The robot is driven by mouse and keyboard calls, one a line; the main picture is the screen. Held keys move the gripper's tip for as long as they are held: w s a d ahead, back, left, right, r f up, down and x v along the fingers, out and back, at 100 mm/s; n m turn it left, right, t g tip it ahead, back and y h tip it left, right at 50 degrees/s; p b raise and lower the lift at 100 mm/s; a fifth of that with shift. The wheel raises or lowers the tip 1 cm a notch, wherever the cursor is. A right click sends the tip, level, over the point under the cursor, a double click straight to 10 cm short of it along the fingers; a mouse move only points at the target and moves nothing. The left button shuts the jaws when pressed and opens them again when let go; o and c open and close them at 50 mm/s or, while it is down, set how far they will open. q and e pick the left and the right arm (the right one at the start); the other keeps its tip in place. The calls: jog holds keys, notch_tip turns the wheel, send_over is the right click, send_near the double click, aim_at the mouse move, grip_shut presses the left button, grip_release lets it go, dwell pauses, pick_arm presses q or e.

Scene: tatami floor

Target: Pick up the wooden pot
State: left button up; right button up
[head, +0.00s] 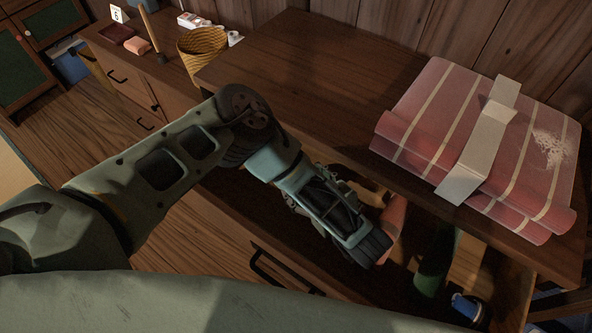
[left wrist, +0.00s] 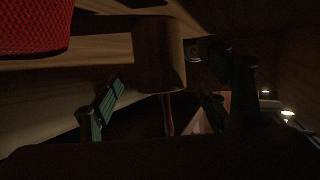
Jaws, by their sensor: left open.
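In the left wrist view a brown wooden cylindrical object (left wrist: 159,55), which looks like the wooden pot, hangs in the upper middle of the picture. Its lower end lies just beyond my left gripper (left wrist: 158,108), whose fingers are spread to either side with nothing clearly held. The view is dark, and I cannot tell whether the fingers touch it. In the head view my left gripper (head: 372,252) reaches down into the open drawer under the dark wooden top. I cannot make out the pot there for certain. My right gripper is not in view.
A salmon-coloured object (head: 393,218), a green one (head: 436,262) and a blue-and-white one (head: 467,307) are in the drawer. A red meshed object (left wrist: 35,25) shows beside the pot. A folded pink striped cloth (head: 430,120) lies on the wooden top (head: 300,70); a woven basket (head: 203,50) stands behind.

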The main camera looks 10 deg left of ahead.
pick_arm(q)
jog(key=p+x, duration=0.1)
jog(key=x, duration=0.3)
jog(key=shift+w+a+f, duration=0.2)
jog(key=shift+w+a, duration=0.05)
jog(key=shift+a, duration=0.05)
jog(key=shift+w, duration=0.1)
jog(key=shift+c, duration=0.9)
jog(key=c, duration=1.1)
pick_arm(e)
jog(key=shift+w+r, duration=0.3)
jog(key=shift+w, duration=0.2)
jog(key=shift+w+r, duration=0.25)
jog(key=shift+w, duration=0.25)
pick_arm(q)
jog(key=shift+d, duration=0.1)
